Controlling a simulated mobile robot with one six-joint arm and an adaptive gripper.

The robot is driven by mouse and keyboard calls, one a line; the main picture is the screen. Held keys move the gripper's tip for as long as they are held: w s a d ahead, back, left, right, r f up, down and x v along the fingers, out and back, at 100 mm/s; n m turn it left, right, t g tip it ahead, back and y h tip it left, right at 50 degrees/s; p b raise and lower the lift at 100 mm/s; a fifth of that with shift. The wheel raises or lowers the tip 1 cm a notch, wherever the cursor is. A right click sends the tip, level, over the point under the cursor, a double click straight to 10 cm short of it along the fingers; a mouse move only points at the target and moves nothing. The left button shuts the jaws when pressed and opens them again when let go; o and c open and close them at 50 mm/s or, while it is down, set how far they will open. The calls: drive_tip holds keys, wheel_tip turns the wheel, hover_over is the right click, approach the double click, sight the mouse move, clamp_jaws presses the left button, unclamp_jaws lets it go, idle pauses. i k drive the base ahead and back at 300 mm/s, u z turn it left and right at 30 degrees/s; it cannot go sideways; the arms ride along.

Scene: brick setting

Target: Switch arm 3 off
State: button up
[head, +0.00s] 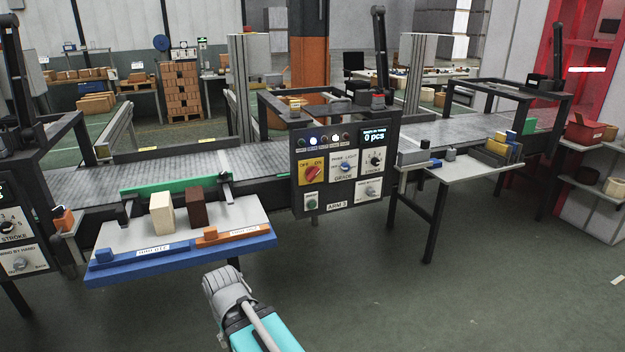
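The control panel marked ARM 3 (338,205) hangs on the front of the conveyor, right of the picture's middle. Its red rotary switch (312,174) sits on a yellow plate with OFF at upper left and ON at upper right. The red handle looks slanted up to the right, toward ON. A small display (373,134) reads 0 pcs. One lamp in the row above the switch (312,140) looks lit white. My arm rises from the bottom of the head view, in front of and below the panel; its fingers do not show.
The panel also carries a grade knob (345,167), a stroke knob (375,160) and a green button (311,203). A blue-edged tray (185,262) with wooden blocks juts out at left. A side table (460,172) stands at right. The floor before the panel is clear.

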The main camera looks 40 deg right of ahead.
sight(311, 172)
drive_tip(key=z, duration=1.3)
drive_tip(key=k, duration=0.85)
drive_tip(key=u, duration=0.25)
drive_tip(key=i, duration=0.9)
drive_tip(key=u, duration=0.05)
